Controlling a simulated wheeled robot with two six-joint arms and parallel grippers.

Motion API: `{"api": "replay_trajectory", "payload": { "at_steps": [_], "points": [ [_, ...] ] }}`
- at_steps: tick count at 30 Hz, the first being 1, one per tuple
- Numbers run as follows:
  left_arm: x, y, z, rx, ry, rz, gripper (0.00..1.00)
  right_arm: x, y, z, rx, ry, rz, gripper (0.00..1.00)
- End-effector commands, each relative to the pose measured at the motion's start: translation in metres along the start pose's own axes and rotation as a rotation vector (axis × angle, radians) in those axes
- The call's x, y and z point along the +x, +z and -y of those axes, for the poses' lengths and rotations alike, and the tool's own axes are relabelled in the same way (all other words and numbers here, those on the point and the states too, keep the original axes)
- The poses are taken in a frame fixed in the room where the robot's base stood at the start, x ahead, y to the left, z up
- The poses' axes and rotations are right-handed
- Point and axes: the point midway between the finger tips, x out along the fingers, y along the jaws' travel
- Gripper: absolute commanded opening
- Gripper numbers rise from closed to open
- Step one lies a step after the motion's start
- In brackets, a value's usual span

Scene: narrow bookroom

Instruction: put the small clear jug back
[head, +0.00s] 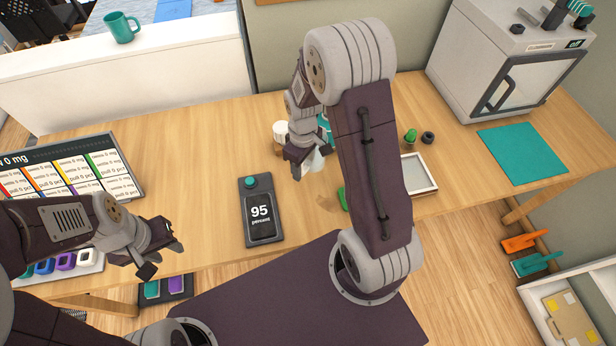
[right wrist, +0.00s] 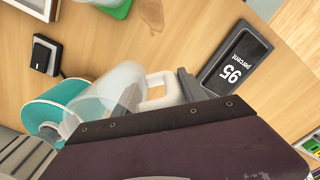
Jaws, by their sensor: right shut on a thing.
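The small clear jug (right wrist: 115,92) is at my right gripper, with its pale handle (right wrist: 160,90) at the jaws in the right wrist view. In the head view only a bit of the jug (head: 315,162) shows beside my right gripper (head: 303,167), which is shut on it over the table. The jug looks tilted in the wrist view; whether it touches the table I cannot tell. My left gripper (head: 165,258) is open and empty at the front left table edge.
A white-lidded jar (head: 280,131) and a teal object (right wrist: 52,108) stand close by. A framed tray (head: 418,172), teal mat (head: 522,152) and white cabinet (head: 480,60) are to the right.

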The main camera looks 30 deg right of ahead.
Motion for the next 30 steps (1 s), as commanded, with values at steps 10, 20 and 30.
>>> {"api": "replay_trajectory", "payload": {
  "at_steps": [10, 20, 30],
  "points": [
    [0.005, 0.001, 0.0, 0.0, 0.0, 0.0, 0.36, 0.039, 0.001, 0.0, 0.001, -0.001, 0.002, 0.0],
    [0.007, 0.001, 0.0, 0.0, 0.0, 0.0, 0.36, 0.064, 0.0, -0.001, 0.001, 0.002, -0.003, 0.0],
    [0.009, 0.001, 0.0, 0.0, 0.0, 0.0, 0.36, 0.068, 0.0, 0.0, 0.001, 0.001, -0.002, 0.71]
  ]
}}
